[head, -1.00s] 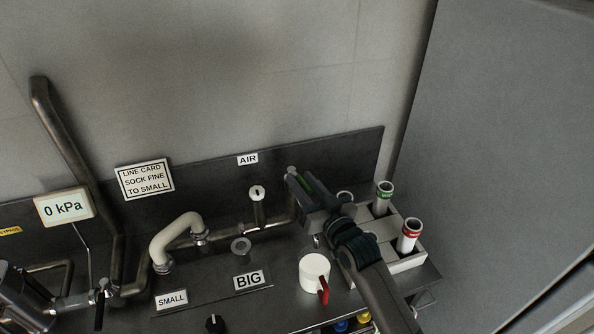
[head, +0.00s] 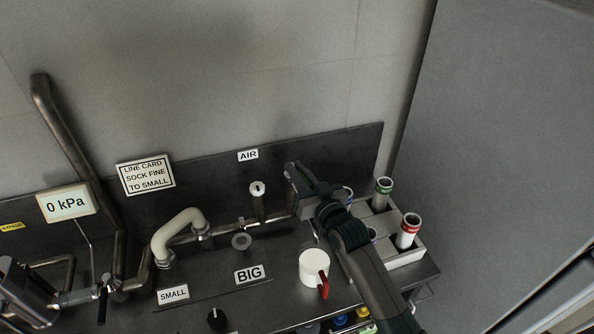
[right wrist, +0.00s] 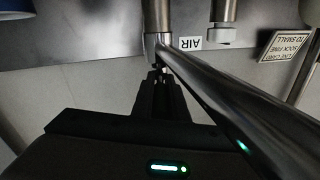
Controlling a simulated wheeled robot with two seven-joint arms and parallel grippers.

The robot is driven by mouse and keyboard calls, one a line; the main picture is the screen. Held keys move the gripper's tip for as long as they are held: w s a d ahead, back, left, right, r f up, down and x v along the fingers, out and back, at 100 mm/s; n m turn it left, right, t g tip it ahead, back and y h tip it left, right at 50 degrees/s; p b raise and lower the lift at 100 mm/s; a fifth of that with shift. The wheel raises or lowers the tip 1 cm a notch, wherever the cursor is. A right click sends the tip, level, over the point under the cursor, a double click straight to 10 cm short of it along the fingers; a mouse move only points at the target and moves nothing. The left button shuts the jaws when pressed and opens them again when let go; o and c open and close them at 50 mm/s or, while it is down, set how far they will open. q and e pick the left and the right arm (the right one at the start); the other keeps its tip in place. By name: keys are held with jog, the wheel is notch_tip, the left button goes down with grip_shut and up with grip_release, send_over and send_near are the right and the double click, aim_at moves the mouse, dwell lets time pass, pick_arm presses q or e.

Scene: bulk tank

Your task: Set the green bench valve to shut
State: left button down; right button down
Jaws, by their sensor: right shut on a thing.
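My right gripper (head: 292,172) is at the right end of the bench's steel pipe, right of the AIR label. In the right wrist view its fingers (right wrist: 158,76) are together at a small part beside a pipe joint (right wrist: 158,40). The gripper is shut on what seems to be the green bench valve's handle. The fingers and wrist hide the valve, so its green colour and exact angle cannot be made out. My left gripper is not in view.
A white mug (head: 313,268) with a red handle stands close below my right wrist. A grey holder (head: 404,259) with green-banded and red-banded tubes is just right. A cream hose (head: 172,235), gauge reading 0 kPa (head: 68,204) and BIG label (head: 248,275) lie left.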

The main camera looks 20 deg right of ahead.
jog(key=shift+w+d+n+y+b, duration=0.15)
jog(key=shift+n+y+b, duration=0.3)
jog(key=shift+y, duration=0.25)
jog(key=shift+r, duration=0.1)
jog(key=n+g+y+b, duration=0.1)
jog(key=y+b, duration=0.1)
jog(key=b, duration=0.1)
jog(key=n+g+y+b, duration=0.1)
jog(key=n+y+b, duration=0.1)
jog(key=y+b, duration=0.1)
jog(key=shift+w+d+r+n+g, duration=0.15)
jog(key=shift+d+n+g, duration=0.15)
jog(key=shift+d, duration=0.1)
jog(key=c, duration=1.7)
grip_release()
jog(key=shift+c, duration=0.2)
jog(key=shift+a, duration=0.1)
jog(key=shift+f, duration=0.2)
